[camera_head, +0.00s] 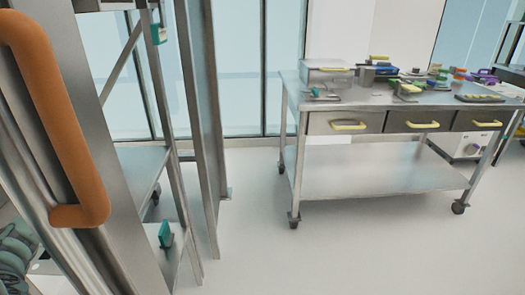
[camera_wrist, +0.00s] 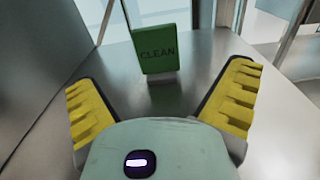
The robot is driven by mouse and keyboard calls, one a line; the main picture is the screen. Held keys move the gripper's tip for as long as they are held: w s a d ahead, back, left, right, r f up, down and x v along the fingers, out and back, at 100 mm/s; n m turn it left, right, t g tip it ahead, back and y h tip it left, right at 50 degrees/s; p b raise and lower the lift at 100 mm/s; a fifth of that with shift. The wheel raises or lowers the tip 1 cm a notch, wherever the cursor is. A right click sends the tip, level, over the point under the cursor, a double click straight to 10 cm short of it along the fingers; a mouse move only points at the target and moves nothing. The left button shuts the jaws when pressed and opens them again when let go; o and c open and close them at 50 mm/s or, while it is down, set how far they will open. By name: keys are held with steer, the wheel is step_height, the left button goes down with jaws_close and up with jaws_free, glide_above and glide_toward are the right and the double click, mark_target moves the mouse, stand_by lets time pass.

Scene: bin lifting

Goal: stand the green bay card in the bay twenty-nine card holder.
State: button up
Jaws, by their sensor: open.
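A green card reading "CLEAN" (camera_wrist: 158,58) stands upright on a grey metal surface (camera_wrist: 185,95) in the wrist view. My gripper (camera_wrist: 160,92) has its two yellow-padded fingers spread wide and empty. The card is beyond the fingers, near the middle of the gap, and not between the pads. In the head view a small green card (camera_head: 165,234) stands on the low rack shelf; I cannot tell if it is the same one. Another green tag (camera_head: 158,33) is high on the rack. I cannot make out a bay twenty-nine label. My gripper is not clear in the head view.
Steel rack posts (camera_head: 195,120) stand close by. A steel panel with an orange handle (camera_head: 60,130) fills the left. A wheeled steel cart (camera_head: 385,172) with drawers stands right, its top crowded and its lower shelf bare. The floor (camera_head: 300,255) between is clear.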

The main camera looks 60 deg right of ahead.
steer(key=b+x, duration=0.2)
steer(key=x, duration=0.1)
steer(key=shift+d+f, duration=0.2)
steer(key=shift+f, duration=0.05)
steer(key=shift+w+d+r, duration=0.15)
steer(key=shift+w+d, duration=0.05)
steer(key=shift+w+d+b, duration=0.2)
steer(key=shift+d+b, duration=0.1)
steer(key=shift+b, duration=0.35)
steer(key=b+x, duration=0.3)
steer(key=shift+w+a, duration=0.1)
steer(key=shift+w, duration=0.25)
steer(key=shift+w+d+r+b, duration=0.1)
steer(key=shift+w+d+b, duration=0.3)
steer(key=shift+d+b, duration=0.15)
steer(key=shift+a, duration=0.15)
steer(key=c, duration=1.3)
